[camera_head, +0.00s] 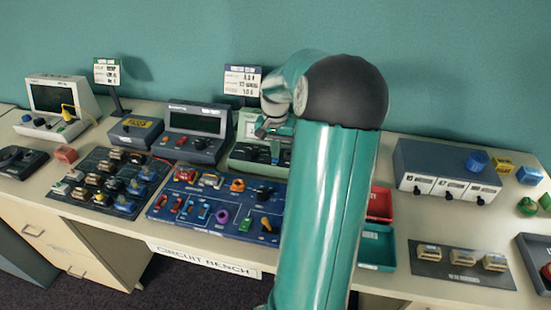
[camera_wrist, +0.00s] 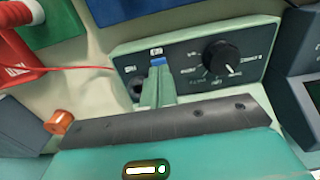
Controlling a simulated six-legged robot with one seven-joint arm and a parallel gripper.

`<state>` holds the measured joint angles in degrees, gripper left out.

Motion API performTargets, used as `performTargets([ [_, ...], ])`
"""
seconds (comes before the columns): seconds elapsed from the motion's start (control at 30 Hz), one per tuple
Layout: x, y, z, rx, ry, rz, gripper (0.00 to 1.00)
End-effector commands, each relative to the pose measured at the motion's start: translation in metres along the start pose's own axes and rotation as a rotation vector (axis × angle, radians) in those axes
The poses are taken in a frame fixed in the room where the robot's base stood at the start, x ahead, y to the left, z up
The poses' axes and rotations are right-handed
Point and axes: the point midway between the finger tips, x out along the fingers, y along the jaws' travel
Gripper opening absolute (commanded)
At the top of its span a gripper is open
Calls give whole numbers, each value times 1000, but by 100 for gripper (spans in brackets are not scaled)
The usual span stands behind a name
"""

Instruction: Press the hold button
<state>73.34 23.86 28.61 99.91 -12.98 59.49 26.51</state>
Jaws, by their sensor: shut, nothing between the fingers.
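The green meter (camera_head: 248,158) stands at the back of the bench, partly covered by my arm. In the wrist view its front panel (camera_wrist: 190,45) carries a small blue button (camera_wrist: 158,60) under a white label, which is too small to read for certain. A black dial (camera_wrist: 222,55) is to the button's right and a dark round socket (camera_wrist: 137,88) is at its lower left. My gripper (camera_wrist: 158,74) is shut and empty, its tips right at the button's lower edge. I cannot tell whether they touch it. In the head view my gripper (camera_head: 262,132) is over the meter.
A red lead (camera_wrist: 60,68) runs toward the meter's left side. An orange part (camera_wrist: 59,122) lies nearby. A blue component board (camera_head: 225,222), a grey bench instrument (camera_head: 192,132) and red (camera_head: 379,203) and green (camera_head: 376,247) trays surround the spot. Sign cards stand behind.

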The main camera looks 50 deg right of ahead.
Motion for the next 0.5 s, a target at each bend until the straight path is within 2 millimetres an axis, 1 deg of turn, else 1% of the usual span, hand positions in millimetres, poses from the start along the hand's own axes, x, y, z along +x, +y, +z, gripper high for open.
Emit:
performTargets([
  [0.5, 6, 0, 0, 0, -1, 0, 0],
])
